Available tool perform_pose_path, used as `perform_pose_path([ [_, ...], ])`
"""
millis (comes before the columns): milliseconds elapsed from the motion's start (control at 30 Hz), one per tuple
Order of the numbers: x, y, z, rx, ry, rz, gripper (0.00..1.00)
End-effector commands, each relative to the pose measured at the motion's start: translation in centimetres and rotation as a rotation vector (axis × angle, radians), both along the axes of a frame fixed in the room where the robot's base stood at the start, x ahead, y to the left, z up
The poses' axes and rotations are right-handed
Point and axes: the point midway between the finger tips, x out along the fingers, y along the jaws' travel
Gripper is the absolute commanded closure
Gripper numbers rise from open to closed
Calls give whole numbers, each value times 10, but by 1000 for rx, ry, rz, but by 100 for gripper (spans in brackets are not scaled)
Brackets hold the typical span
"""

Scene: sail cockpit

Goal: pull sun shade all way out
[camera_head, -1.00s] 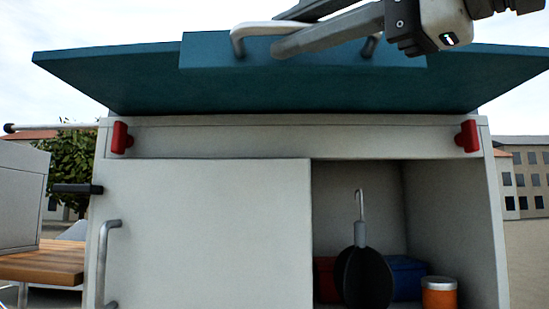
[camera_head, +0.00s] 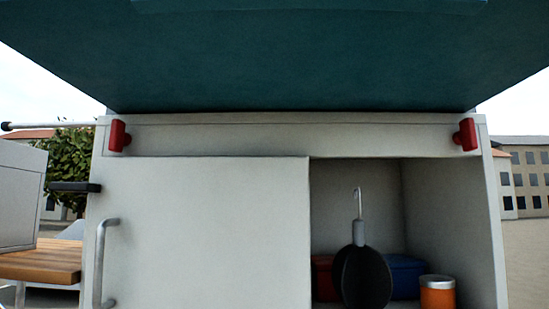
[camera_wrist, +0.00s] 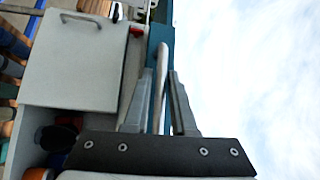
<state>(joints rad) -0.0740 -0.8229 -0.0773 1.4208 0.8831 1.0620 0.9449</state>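The teal sun shade (camera_head: 280,60) extends out from the top of the white cabinet and fills the top of the head view, its underside showing. Its front edge and handle are out of the head view. In the wrist view, the pale shade handle (camera_wrist: 162,58) runs between the fingers of my gripper (camera_wrist: 160,80), which looks shut on it. Part of the teal shade (camera_wrist: 160,35) shows beside the handle there. My gripper is not in the head view.
The white cabinet (camera_head: 210,230) stands below, with a grey handle (camera_head: 103,262) and red brackets (camera_head: 118,136) at its top corners. Its open right side holds a hanging dark utensil (camera_head: 362,275) and an orange tin (camera_head: 437,292). A wooden surface (camera_head: 40,262) is at left.

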Motion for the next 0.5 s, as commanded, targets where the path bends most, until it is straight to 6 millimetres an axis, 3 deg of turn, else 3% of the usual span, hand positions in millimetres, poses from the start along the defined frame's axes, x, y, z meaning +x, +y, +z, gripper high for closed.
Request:
perform_pose_path([
  [33,0,0,0,0,-1,0,65],
  [100,0,0,0,1,-1,0,56],
  [500,-6,-6,0,3,-4,0,56],
])
